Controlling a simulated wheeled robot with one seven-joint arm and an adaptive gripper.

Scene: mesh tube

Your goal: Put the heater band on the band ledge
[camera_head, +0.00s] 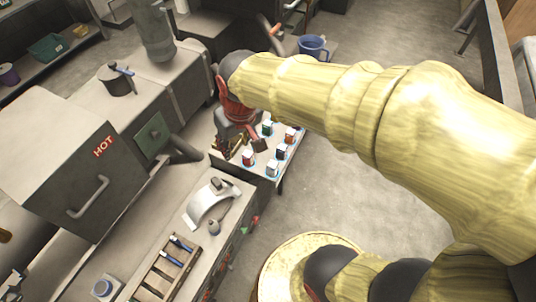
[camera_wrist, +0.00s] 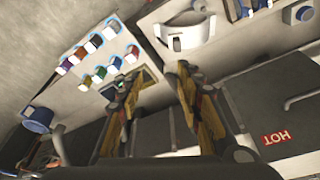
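A pale, curved metal band (camera_head: 211,203), which looks like the heater band, lies on the grey bench in front of the hot box. It also shows at the top of the wrist view (camera_wrist: 187,38). My gripper (camera_head: 243,145) is above the small table of coloured cans, behind the band in the head view and apart from it. In the wrist view my gripper (camera_wrist: 156,82) has its two fingers spread with nothing seen between them. I cannot pick out the band ledge with certainty.
Several small coloured cans (camera_head: 272,169) stand in rows on the low table. A dark box marked HOT (camera_head: 75,165), a tool tray (camera_head: 165,268) and a pot (camera_head: 115,82) are at left. The floor at right is open.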

